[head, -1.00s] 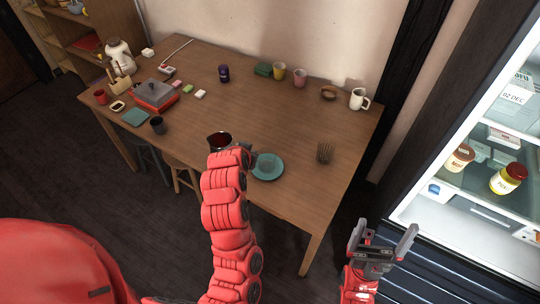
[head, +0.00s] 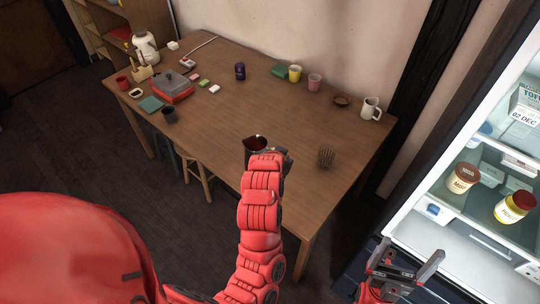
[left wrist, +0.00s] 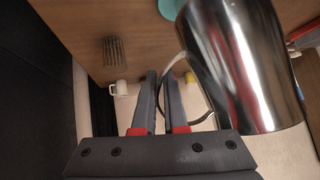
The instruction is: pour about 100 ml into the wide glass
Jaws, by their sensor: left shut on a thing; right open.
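My left gripper (left wrist: 161,84) is shut on the handle of a shiny metal jug (left wrist: 235,65). In the head view the jug (head: 249,149) is about upright over the table's front part, with dark red inside its mouth. A ribbed tumbler (head: 325,156) stands to its right; it also shows in the left wrist view (left wrist: 115,52). I cannot tell if it is the wide glass. A teal plate shows in part in the left wrist view (left wrist: 170,7); in the head view my left arm hides its place. My right gripper (head: 410,254) is open and empty beside the fridge.
Along the table's (head: 220,125) back stand a white mug (head: 371,108), a pink cup (head: 314,82), a yellow cup (head: 295,73) and a purple jar (head: 240,71). A red grill (head: 171,88) is at left. The open fridge (head: 480,200) is at right. Stools stand below.

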